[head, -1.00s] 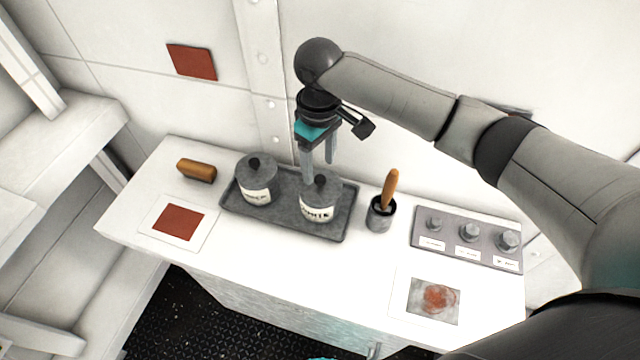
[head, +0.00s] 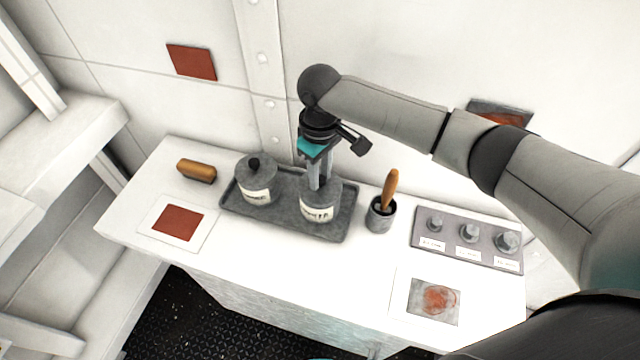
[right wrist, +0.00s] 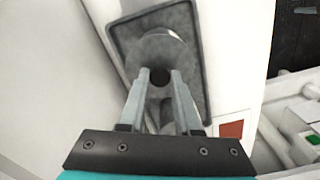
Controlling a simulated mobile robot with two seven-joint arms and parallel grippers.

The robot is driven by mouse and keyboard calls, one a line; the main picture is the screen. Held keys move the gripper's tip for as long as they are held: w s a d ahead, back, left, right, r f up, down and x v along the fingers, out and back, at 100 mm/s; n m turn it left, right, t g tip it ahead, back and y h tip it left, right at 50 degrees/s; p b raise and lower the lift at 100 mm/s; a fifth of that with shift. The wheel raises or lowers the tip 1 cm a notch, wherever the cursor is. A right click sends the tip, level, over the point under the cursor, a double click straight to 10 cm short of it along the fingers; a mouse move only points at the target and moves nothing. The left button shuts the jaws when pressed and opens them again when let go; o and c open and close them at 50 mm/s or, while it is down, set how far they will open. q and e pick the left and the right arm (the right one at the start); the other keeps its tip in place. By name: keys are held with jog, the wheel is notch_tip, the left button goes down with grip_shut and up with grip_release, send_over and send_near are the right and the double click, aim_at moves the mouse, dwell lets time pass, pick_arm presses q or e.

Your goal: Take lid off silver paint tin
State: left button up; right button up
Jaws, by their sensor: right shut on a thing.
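Two grey lidded paint tins stand side by side on a dark grey tray (head: 285,222). The left tin (head: 258,182) has a dark knob on its lid, and no gripper is at it. My right gripper (head: 319,184) reaches straight down onto the right tin (head: 322,200). It is shut on the lid knob (right wrist: 160,77), which shows between the fingertips in the right wrist view. The lid (right wrist: 155,50) appears seated on the tin. Both tins have white labels, too small to read surely. My left gripper is not in view.
A pot (head: 380,218) with a wooden-handled brush stands right of the tray. A panel with three grey knob-like pieces (head: 467,240) lies farther right. A wooden-coloured block (head: 197,170) and a red-square card (head: 179,222) lie left. The white wall is close behind.

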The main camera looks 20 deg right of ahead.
grip_shut()
jog(key=shift+r, duration=0.15)
